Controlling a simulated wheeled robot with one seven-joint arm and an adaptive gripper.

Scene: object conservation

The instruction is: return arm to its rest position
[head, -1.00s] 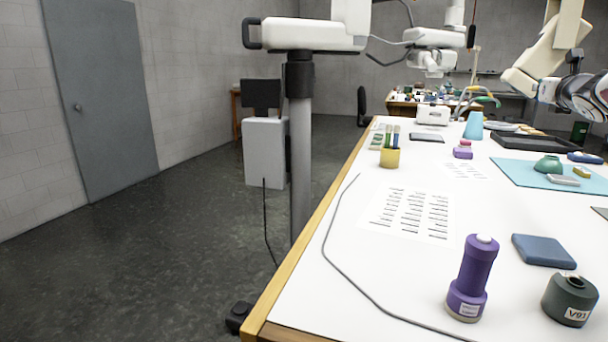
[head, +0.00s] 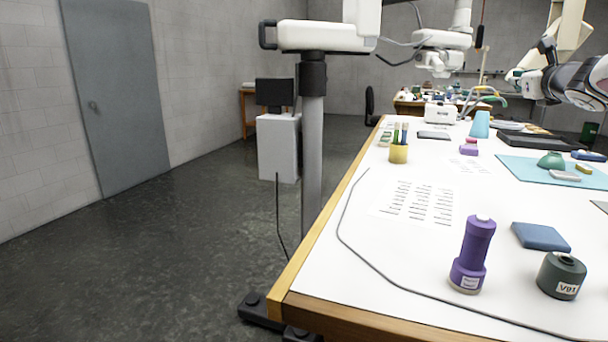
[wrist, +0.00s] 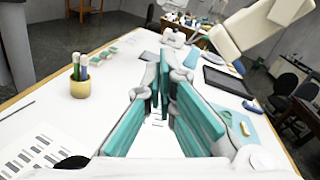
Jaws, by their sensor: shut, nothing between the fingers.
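My gripper (wrist: 160,88) points forward above the white table (head: 400,255), with its teal-padded fingers together at the tips and nothing between them. The table surface shows below and beyond the fingers in the wrist view. My arm (head: 580,80) shows at the upper right of the head view, raised clear of the tabletop. Its far end is small there, so the fingers are hard to make out.
A purple bottle-like object (head: 472,255), a dark V91 pot (head: 560,277) and a blue block (head: 540,237) stand near the front. A yellow pen cup (head: 398,154) stands farther left, also in the wrist view (wrist: 80,89). A teal mat (head: 530,170) lies right.

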